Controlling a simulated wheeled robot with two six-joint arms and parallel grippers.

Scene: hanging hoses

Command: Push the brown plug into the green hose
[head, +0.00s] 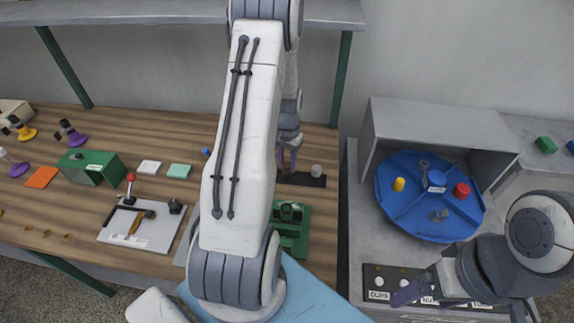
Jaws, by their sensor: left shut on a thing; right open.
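My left arm crosses the middle of the head view, and its gripper (287,160) points down over the back of the wooden table, beside a dark strip. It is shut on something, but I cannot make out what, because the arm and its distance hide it. My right gripper (410,291) is at the lower right, open, over a dark labelled tray. I cannot identify the brown plug or the green hose in this view.
A dark strip (304,180) carries a grey cylinder (316,171). A green fixture (293,235) is partly behind my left arm. A blue turntable (417,216) holds small parts at right. A white board (151,237) with tools and a green box (91,167) are at left.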

